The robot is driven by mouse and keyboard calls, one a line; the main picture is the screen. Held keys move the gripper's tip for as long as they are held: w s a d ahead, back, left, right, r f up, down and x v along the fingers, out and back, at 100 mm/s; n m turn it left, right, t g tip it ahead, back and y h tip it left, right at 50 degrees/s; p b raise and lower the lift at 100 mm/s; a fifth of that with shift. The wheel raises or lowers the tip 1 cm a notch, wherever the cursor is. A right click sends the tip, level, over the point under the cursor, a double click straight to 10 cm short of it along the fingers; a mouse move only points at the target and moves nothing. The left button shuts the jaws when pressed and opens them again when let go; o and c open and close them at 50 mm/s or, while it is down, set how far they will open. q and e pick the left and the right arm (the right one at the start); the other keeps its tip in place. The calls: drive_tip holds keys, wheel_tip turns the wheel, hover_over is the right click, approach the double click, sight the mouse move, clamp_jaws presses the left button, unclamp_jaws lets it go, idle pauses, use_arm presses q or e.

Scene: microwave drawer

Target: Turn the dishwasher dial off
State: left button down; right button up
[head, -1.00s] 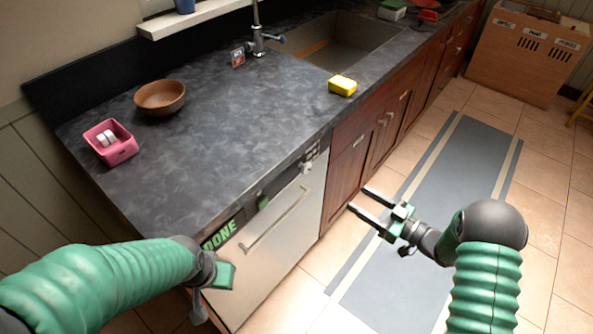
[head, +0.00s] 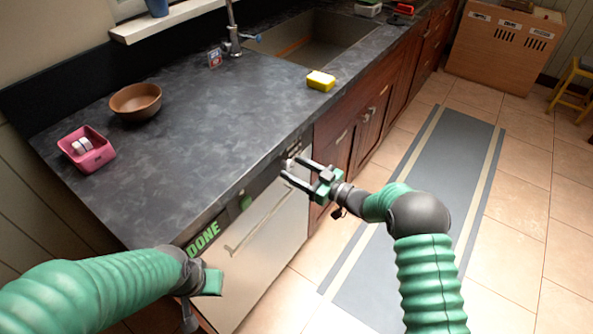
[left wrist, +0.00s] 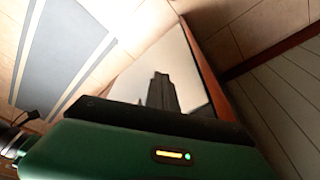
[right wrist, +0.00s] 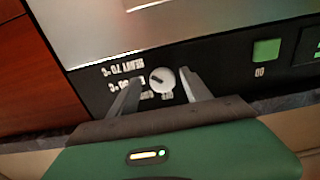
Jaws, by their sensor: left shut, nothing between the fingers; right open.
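The dishwasher (head: 265,235) is a pale steel front under the dark counter, with a bar handle and a black control strip. Its round white dial (right wrist: 162,80) shows in the right wrist view beside printed settings. In the head view the dial is small, near the strip's right end. My right gripper (head: 295,172) is open, its fingertips close to the dial. In the right wrist view the fingers (right wrist: 158,88) appear on either side of the dial; contact cannot be told. My left gripper (left wrist: 162,90) is shut and empty, low by the dishwasher's left end.
A green button (right wrist: 266,50) and a green DONE display (head: 203,240) are on the strip. The counter holds a pink container (head: 98,160), a brown bowl (head: 136,101) and a yellow sponge (head: 321,80). Open floor with a grey mat (head: 440,160) lies right.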

drive_tip(key=shift+a, duration=0.2)
drive_tip(key=shift+c, duration=1)
clamp_jaws()
